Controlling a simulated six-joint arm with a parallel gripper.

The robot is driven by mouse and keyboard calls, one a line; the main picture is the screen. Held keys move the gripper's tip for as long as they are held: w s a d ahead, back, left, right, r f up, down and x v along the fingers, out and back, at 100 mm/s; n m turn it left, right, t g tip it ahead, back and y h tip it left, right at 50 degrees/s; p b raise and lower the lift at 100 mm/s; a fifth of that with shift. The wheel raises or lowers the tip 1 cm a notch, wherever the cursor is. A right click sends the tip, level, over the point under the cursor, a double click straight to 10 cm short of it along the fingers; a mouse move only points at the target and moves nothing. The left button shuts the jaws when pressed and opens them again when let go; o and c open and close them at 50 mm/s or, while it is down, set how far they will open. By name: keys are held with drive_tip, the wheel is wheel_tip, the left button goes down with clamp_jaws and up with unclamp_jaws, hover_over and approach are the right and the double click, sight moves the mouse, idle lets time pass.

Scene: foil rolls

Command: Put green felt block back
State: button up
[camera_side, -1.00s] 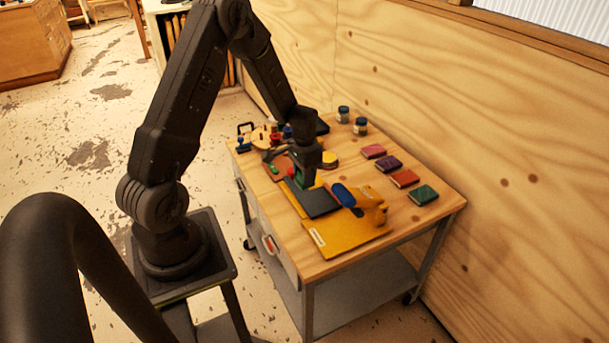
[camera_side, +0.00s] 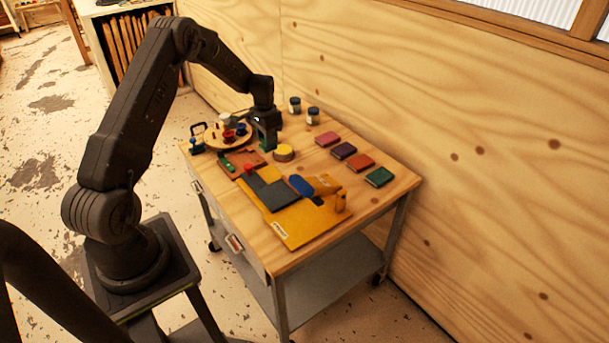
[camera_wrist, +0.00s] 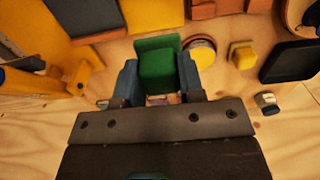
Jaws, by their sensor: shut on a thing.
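My gripper (camera_side: 264,140) is shut on the green felt block (camera_wrist: 157,62). In the wrist view the block sits between the two blue-grey fingers (camera_wrist: 157,82). In the side view my gripper points down over the back part of the table, beside a round yellow-topped piece (camera_side: 283,152). The block is mostly hidden by the fingers there, with a little green (camera_side: 263,148) showing. Whether it touches the table I cannot tell. Another small green piece (camera_side: 230,167) lies in a flat brown tray (camera_side: 239,158) left of my gripper.
A yellow board (camera_side: 305,227) with a dark pad (camera_side: 281,195) lies at the front, with a yellow-handled blue tool (camera_side: 301,186). A red block (camera_side: 248,168) is near the pad. Several coloured booklets (camera_side: 361,162) line the right. Two jars (camera_side: 313,116) stand at the back. A round stand (camera_side: 225,135) is at left.

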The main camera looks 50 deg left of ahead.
drive_tip(key=shift+w+f, duration=0.15)
drive_tip(key=shift+w, duration=0.15)
drive_tip(key=w+d+f, duration=0.2)
drive_tip(key=w, duration=0.1)
drive_tip(key=w+d+f, duration=0.4)
drive_tip(key=w, duration=0.1)
drive_tip(key=shift+w+d+f, duration=0.3)
drive_tip(key=shift+w+d, duration=0.05)
drive_tip(key=shift+d, duration=0.05)
drive_tip(key=shift+f, duration=2.05)
drive_tip(key=shift+f, duration=0.15)
drive_tip(key=o, duration=0.9)
